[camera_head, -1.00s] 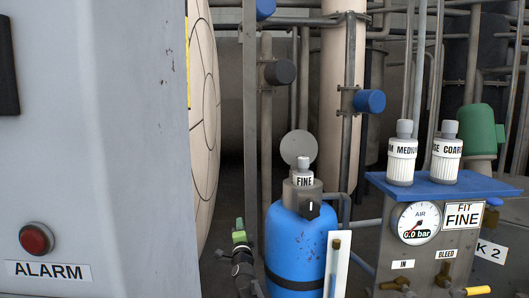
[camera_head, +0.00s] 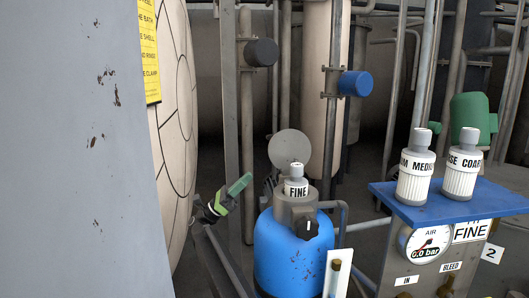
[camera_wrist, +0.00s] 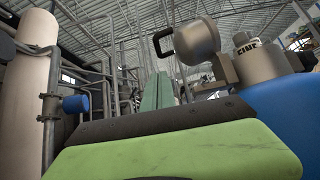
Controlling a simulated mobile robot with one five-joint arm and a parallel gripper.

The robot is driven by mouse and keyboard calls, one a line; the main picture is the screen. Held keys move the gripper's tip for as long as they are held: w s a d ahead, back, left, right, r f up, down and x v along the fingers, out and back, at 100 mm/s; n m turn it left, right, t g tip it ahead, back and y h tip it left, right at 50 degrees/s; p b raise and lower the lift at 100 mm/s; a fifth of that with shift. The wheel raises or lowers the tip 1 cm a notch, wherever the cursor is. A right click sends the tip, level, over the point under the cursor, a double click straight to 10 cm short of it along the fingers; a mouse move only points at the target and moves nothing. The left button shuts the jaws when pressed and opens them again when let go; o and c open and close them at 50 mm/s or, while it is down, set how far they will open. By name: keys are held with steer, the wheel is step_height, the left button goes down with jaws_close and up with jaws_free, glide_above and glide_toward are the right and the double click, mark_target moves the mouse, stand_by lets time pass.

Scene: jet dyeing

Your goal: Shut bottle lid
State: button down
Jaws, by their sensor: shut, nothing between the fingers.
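The blue bottle (camera_head: 290,255) stands upright at the lower middle of the head view. A white FINE cartridge (camera_head: 296,187) sits in its grey neck. The round grey lid (camera_head: 289,149) stands open, tipped up behind the neck. In the wrist view, the lid (camera_wrist: 196,42) with a dark handle shows above my gripper, and the bottle (camera_wrist: 285,110) fills the right side. My gripper (camera_head: 239,185), with green fingers, is shut and empty. It is left of the bottle, near neck height, apart from the lid. Its green finger also shows in the wrist view (camera_wrist: 158,105).
A grey cabinet (camera_head: 70,150) fills the left. A blue-topped stand (camera_head: 450,201) with two white cartridges and an air gauge (camera_head: 425,244) is at right. Pipes with dark and blue caps (camera_head: 355,84) rise behind the bottle.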

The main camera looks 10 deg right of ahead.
steer(key=d+r+p, duration=0.6)
steer(key=r+p, duration=0.5)
steer(key=shift+s, duration=0.2)
steer(key=shift+r, duration=0.1)
